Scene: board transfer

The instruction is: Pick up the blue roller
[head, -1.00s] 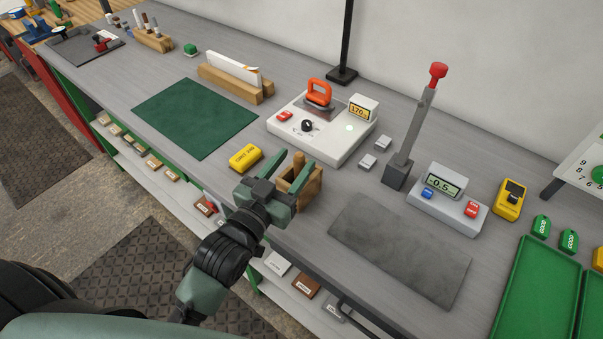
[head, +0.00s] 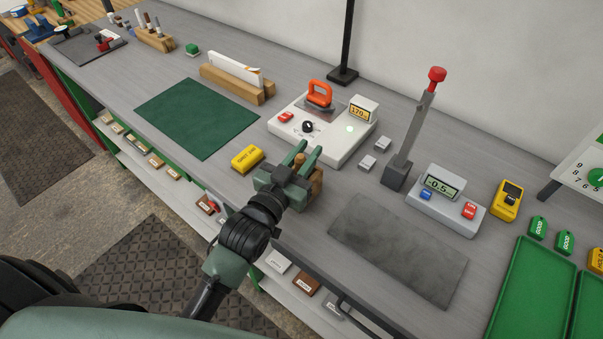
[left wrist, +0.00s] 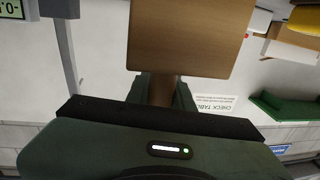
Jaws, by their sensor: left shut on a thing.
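My left gripper (head: 307,153) is at the front of the grey bench in the head view, shut on a wooden handle (left wrist: 162,90). In the left wrist view the handle stands between the two fingers, beneath a wooden block (left wrist: 190,38) that fills the upper middle. In the head view a wooden block (head: 318,184) shows partly behind the gripper. No blue roller part can be made out at the handle; the gripper and wood hide what is there. My right gripper is not in view.
A yellow block (head: 247,158) lies just left of the gripper. A white device with an orange handle (head: 319,94) stands behind. A grey mat (head: 400,253) lies to the right, a bare green mat (head: 197,117) to the left. A lever (head: 413,130) stands upright further right.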

